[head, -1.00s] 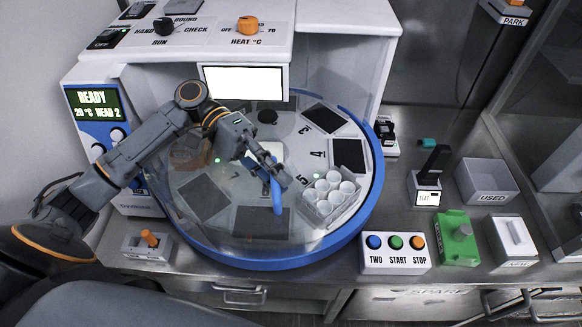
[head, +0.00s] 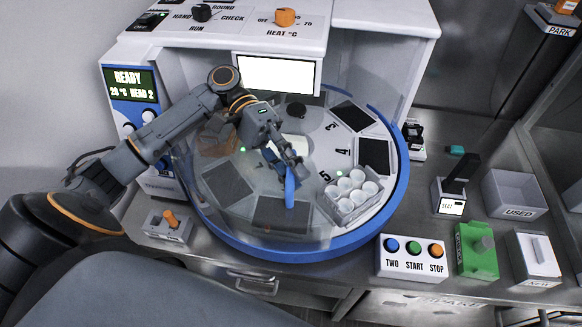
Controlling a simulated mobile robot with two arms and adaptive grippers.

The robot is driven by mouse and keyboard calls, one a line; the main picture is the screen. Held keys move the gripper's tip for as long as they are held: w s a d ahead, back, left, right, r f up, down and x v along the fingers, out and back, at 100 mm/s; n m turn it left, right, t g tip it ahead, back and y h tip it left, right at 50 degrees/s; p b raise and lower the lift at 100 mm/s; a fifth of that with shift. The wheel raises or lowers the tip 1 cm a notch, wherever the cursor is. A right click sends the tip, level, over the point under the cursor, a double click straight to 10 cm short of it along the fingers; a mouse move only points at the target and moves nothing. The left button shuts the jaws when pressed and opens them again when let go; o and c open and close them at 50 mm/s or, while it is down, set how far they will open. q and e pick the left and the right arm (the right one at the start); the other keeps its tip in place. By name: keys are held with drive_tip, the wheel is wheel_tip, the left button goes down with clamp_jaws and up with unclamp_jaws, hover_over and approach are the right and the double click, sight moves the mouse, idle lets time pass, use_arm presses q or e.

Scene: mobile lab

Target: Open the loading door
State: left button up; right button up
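The loading door (head: 235,190) appears to be the clear curved panel over the front left of the round blue-rimmed turntable (head: 365,238). A blue upright handle (head: 290,190) stands at the front of the turntable, apparently on this panel. My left gripper (head: 287,165) reaches in from the left, and its fingers are around the upper part of the handle and look closed on it. The fingers partly hide the handle's top. The panel's exact edges are hard to see. My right gripper is not in view.
A rack of white cups (head: 352,197) sits on the turntable, right of the handle. A button box (head: 409,260), a green device (head: 477,252) and a used bin (head: 516,193) stand to the right. A small orange-lever box (head: 168,228) stands at the front left.

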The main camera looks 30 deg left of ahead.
use_arm(q)
drive_tip(key=shift+r, duration=0.5)
drive_tip(key=o, duration=0.8)
drive_tip(key=r, duration=0.6)
drive_tip(key=shift+w+r, duration=0.25)
drive_tip(key=shift+w, duration=0.1)
drive_tip(key=shift+s+r, duration=0.2)
drive_tip(key=shift+r, duration=0.35)
drive_tip(key=shift+s+r, duration=0.2)
drive_tip(key=shift+r, duration=0.35)
drive_tip(key=c, duration=0.8)
drive_tip(key=shift+r, duration=0.3)
drive_tip(key=shift+w+f, duration=0.1)
drive_tip(key=shift+w, duration=0.05)
